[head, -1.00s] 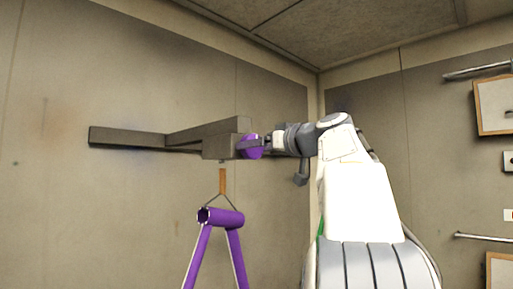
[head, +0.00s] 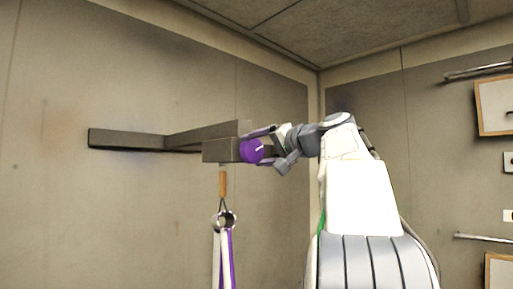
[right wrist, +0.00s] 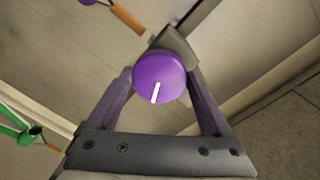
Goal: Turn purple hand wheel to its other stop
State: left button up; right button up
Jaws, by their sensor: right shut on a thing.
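The purple hand wheel (head: 251,151) sits on the end of a dark grey bracket arm (head: 220,150) at the left wall. My right gripper (head: 266,147) reaches it from the right, one finger above and one below, shut on its rim. In the right wrist view the wheel (right wrist: 158,72) lies between the two fingertips, its round face toward the camera. A white line on that face points down and slightly left. My left gripper is not in view.
A purple bicycle frame (head: 230,262) hangs below the bracket on an orange strap (head: 222,184), seen nearly edge-on. A green frame (right wrist: 22,134) shows at the left of the right wrist view. Panels and rails (head: 478,71) are on the right wall.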

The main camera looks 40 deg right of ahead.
jog(key=m+p, duration=0.2)
jog(key=m, duration=0.4)
jog(key=shift+d+r, duration=0.1)
jog(key=shift+r, duration=0.05)
jog(key=m+y+p, duration=0.1)
jog(key=m+p, duration=0.1)
jog(key=m, duration=0.3)
jog(key=m+p, duration=0.2)
jog(key=m, duration=0.4)
jog(key=shift+d+y+p, duration=0.1)
jog(key=shift+y+p, duration=0.2)
jog(key=shift+y, duration=0.1)
jog(key=shift+f+m+t+p, duration=0.15)
jog(key=shift+m+p, duration=0.35)
jog(key=shift+m, duration=0.75)
jog(key=shift+f+m+t+p, duration=0.15)
jog(key=shift+m+p, duration=0.3)
jog(key=shift+m, duration=0.8)
jog(key=o, duration=1.2)
jog(key=shift+c, duration=0.2)
jog(key=shift+r, duration=0.1)
jog(key=shift+s, duration=0.1)
